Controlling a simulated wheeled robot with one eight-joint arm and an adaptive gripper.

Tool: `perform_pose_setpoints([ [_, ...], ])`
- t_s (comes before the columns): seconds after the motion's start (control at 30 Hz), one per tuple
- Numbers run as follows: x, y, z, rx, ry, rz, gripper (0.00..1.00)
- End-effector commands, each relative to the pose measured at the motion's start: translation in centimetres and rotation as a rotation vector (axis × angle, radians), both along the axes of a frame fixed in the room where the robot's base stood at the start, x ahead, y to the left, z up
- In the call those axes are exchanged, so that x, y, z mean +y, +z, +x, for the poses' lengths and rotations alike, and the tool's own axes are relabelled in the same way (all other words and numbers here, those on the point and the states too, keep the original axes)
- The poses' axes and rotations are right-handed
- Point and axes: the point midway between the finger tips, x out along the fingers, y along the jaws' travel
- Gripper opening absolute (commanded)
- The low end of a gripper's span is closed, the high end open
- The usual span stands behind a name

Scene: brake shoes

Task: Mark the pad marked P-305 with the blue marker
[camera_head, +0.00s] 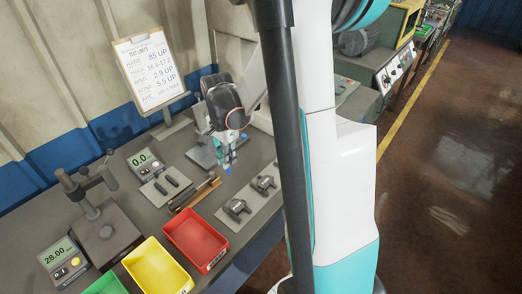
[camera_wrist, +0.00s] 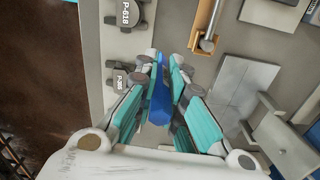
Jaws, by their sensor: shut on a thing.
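My gripper (camera_head: 226,160) is shut on the blue marker (camera_head: 228,171), held tip down above the bench. In the wrist view, the blue marker (camera_wrist: 159,102) stands between the teal fingers of my gripper (camera_wrist: 165,68). The pad marked P-305 (camera_wrist: 117,80) lies just left of the fingers, partly hidden by one of them. The pad marked P-618 (camera_wrist: 125,14) lies above it in that view. Both rest on a pale mat (camera_wrist: 91,60). In the head view the P-305 pad (camera_head: 263,184) appears right of the marker, apart from it; its label is unreadable there.
A wooden holder (camera_head: 190,196) with a tool lies left of the mat. Red (camera_head: 183,232) and yellow (camera_head: 146,280) bins stand at the front. A gauge stand (camera_head: 104,230), a digital display (camera_head: 141,158) and a limits board (camera_head: 150,68) are further left and behind.

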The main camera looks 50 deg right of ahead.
Motion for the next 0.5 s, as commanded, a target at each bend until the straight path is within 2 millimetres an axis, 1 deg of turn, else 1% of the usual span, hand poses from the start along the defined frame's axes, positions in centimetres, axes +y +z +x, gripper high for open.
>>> perform_pose_setpoints([
  [0.03,-1.7,0.1,-0.9,0.000,-0.133,0.000,0.00],
  [0.2,-5.8,0.0,-3.5,0.000,-0.562,0.000,0.00],
  [0.33,-7.8,0.0,-5.1,0.000,-0.797,0.000,0.00],
  [0.4,-8.5,0.0,-5.6,0.000,-0.880,0.000,0.00],
  [0.5,-9.1,0.0,-6.1,0.000,-0.951,0.000,0.00],
])
